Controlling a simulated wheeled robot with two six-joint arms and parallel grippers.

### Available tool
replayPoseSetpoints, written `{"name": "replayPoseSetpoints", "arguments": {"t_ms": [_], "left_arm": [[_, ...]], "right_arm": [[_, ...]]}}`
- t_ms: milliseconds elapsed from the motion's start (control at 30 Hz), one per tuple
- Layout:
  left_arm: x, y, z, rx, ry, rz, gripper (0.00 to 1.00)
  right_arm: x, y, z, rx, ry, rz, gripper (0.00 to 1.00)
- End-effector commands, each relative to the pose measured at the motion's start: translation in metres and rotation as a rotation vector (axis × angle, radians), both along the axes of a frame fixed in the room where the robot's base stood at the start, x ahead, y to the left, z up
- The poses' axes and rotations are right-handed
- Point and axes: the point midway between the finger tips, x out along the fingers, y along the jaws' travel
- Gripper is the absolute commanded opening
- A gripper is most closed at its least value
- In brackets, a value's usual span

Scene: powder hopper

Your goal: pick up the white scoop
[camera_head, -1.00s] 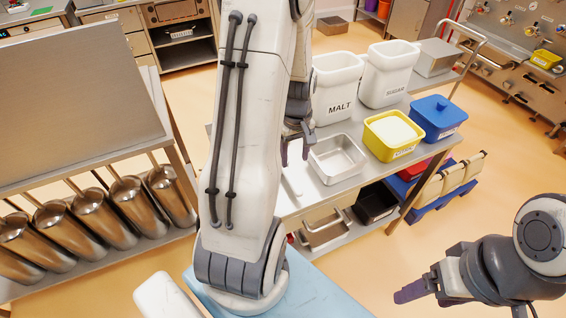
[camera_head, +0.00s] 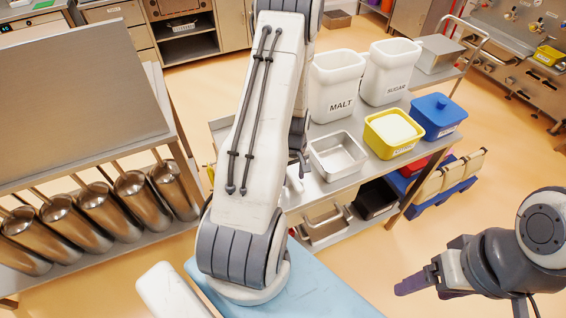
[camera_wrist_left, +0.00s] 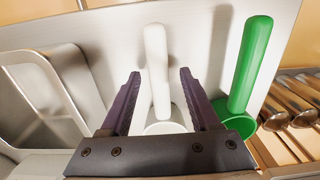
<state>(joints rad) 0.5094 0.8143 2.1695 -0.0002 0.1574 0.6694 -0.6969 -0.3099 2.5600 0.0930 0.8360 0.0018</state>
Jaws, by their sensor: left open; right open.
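The white scoop (camera_wrist_left: 157,60) lies on the metal trolley top (camera_wrist_left: 100,50), its handle pointing away. In the left wrist view my left gripper (camera_wrist_left: 160,76) is open, with one finger on each side of the handle and a gap on both sides. The scoop's bowl is partly hidden behind the gripper's body. In the head view my left arm hides most of this gripper (camera_head: 301,160) and the scoop's surroundings. My right gripper (camera_head: 412,285) is open and empty at the lower right, away from the trolley.
A green scoop (camera_wrist_left: 250,65) lies right of the white one. A steel pan (camera_head: 338,156) is close on the other side. MALT (camera_head: 336,85) and SUGAR (camera_head: 389,72) bins, a yellow tub (camera_head: 391,146) and a blue-lidded tub (camera_head: 437,131) stand further along the trolley.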

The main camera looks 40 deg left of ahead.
Motion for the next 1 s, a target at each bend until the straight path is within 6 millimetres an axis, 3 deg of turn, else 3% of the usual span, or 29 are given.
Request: {"name": "replayPoseSetpoints", "arguments": {"t_ms": [200,367,767,1000], "left_arm": [[0.0,0.0,-0.001,0.0,0.0,0.0,0.62],[0.0,0.0,0.0,0.0,0.0,0.0,0.01],[0.0,0.0,0.001,0.001,-0.001,0.0,0.0],[0.001,0.0,0.019,0.002,-0.004,0.0,0.0]], "right_arm": [[0.0,0.0,0.0,0.0,0.0,0.0,0.75],[0.0,0.0,0.0,0.0,0.0,0.0,0.75],[0.0,0.0,-0.001,0.0,0.0,0.0,0.75],[0.0,0.0,-0.007,0.0,0.0,0.0,0.75]]}}
